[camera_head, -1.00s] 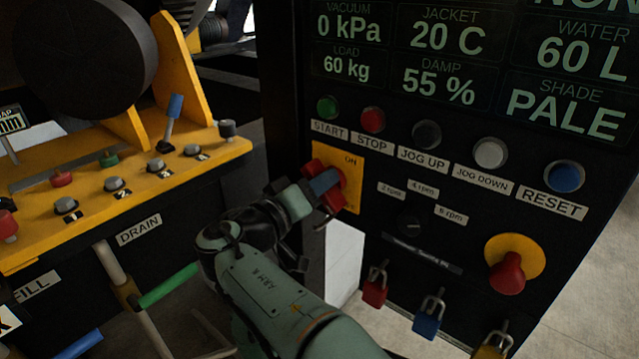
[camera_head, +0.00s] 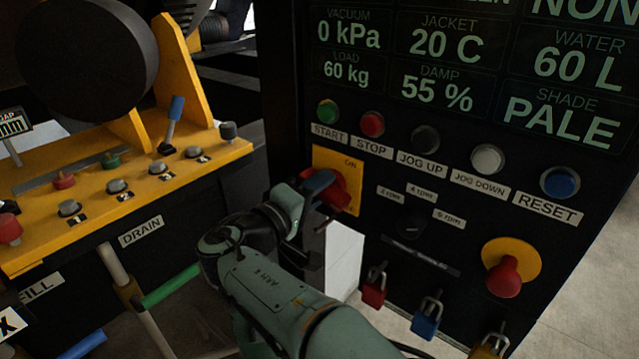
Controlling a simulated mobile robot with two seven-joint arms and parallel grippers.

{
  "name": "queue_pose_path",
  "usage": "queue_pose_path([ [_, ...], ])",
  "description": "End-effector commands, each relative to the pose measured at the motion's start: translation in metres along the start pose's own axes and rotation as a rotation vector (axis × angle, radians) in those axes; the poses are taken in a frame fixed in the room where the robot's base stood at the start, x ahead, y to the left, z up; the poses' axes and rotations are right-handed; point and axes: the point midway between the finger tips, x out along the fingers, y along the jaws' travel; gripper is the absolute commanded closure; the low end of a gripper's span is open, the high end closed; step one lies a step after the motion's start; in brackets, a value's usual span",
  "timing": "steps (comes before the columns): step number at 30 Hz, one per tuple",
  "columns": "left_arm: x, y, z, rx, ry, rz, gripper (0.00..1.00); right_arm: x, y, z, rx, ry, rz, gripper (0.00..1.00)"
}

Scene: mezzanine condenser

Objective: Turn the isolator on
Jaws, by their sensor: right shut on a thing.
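The isolator is a red rotary handle (camera_head: 338,192) on a yellow plate (camera_head: 349,160) marked ON near its upper right corner. It sits on the black control panel, below the START and STOP buttons. My right gripper (camera_head: 322,183) comes up from below and is shut on the red handle. The gripper covers the left part of the handle, so its exact angle is hard to tell. My left gripper is not in view.
A red mushroom button (camera_head: 505,276) on a yellow disc is at the panel's lower right. Red (camera_head: 374,290), blue (camera_head: 426,320) and yellow padlocks hang below. A yellow bench (camera_head: 120,195) with levers and knobs stands at left.

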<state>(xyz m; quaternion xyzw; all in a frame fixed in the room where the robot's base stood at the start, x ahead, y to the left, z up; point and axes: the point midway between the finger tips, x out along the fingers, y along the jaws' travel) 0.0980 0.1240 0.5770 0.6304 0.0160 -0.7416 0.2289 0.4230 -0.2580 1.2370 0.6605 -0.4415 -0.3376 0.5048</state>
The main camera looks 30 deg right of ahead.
Motion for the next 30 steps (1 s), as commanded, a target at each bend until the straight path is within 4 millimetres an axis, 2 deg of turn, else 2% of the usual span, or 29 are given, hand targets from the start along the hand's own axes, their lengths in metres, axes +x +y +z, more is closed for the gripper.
queue_pose_path([
  [14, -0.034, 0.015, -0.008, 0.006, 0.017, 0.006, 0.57, 0.0, 0.0, -0.001, -0.456, 0.0, 0.0, 1.0],
  [30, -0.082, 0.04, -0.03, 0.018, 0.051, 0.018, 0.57, 0.0, -0.003, 0.001, -0.907, 0.001, 0.001, 1.0],
])
